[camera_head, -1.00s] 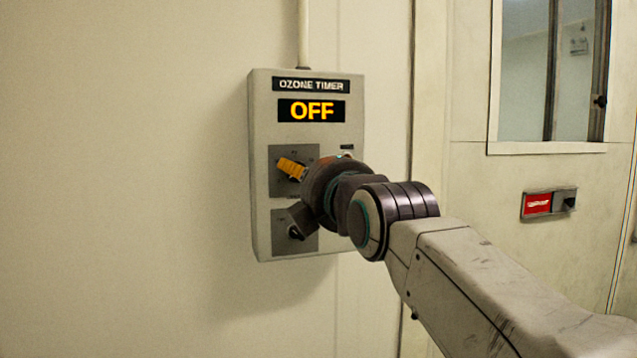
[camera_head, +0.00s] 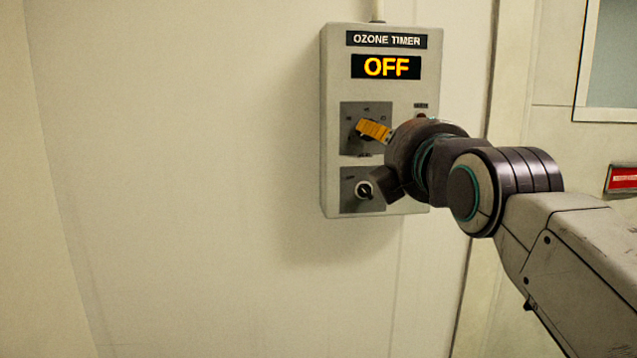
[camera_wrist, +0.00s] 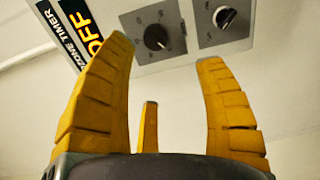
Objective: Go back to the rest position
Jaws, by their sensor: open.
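My gripper (camera_wrist: 170,85) is open, its yellow fingers spread with nothing between them in the wrist view. In the head view only one yellow finger of my gripper (camera_head: 374,131) shows clearly, in front of the ozone timer box (camera_head: 337,60). The box is grey, fixed to the wall, and its display (camera_head: 386,67) reads OFF. The upper black knob (camera_wrist: 156,37) and the lower knob (camera_wrist: 225,17) stand beyond the fingertips in the wrist view, apart from them. The lower knob (camera_head: 364,190) also shows in the head view. My wrist hides the box's right lower part.
A red-labelled switch plate (camera_head: 622,178) is on the wall panel at the right edge, below a window (camera_head: 612,60). A conduit (camera_head: 377,10) runs up from the box. The wall at left is bare and the space before it is free.

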